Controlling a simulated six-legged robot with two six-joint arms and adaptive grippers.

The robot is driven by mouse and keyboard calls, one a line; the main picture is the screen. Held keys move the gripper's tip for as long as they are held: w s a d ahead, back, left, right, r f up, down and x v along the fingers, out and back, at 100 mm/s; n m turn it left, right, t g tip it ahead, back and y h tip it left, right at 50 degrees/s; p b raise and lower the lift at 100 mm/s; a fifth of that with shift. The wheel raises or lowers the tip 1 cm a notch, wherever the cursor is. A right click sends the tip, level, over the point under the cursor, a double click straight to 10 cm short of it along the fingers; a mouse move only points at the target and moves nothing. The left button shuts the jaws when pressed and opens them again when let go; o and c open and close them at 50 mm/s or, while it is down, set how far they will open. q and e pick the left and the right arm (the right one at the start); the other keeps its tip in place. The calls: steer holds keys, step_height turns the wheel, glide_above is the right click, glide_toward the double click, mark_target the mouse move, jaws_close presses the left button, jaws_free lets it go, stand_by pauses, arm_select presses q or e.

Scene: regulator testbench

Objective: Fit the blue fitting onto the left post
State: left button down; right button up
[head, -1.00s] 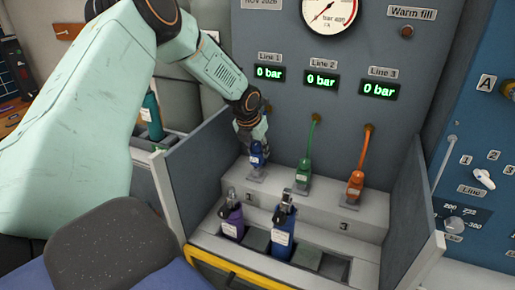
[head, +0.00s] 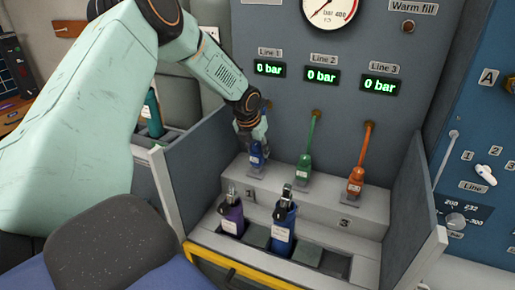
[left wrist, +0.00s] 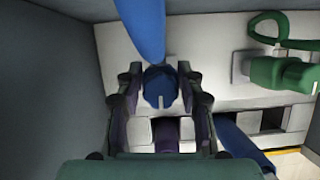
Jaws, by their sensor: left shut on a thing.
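My left gripper (head: 252,137) is shut on the blue fitting (head: 258,157), which hangs upright at the left end of the grey ledge, below the Line 1 display. In the left wrist view the blue fitting (left wrist: 160,88) sits between my two fingers (left wrist: 158,98), with its blue hose (left wrist: 142,28) running up. A small pale plate (head: 257,173) is under the fitting. I cannot see a post inside the fitting, or whether the fitting touches the plate. My right gripper is not in view.
A green fitting (head: 304,166) and an orange fitting (head: 356,178) stand on the ledge to the right. In front, a purple bottle (head: 231,217) and a blue bottle (head: 282,230) stand in the rack. Grey side walls (head: 205,160) enclose the bay.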

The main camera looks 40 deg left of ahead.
arm_select(q)
steer(key=shift+f, duration=0.3)
steer(key=c, duration=0.8)
jaws_free()
steer(key=shift+o, duration=0.2)
steer(key=shift+s, duration=0.1)
steer(key=v, duration=1.2)
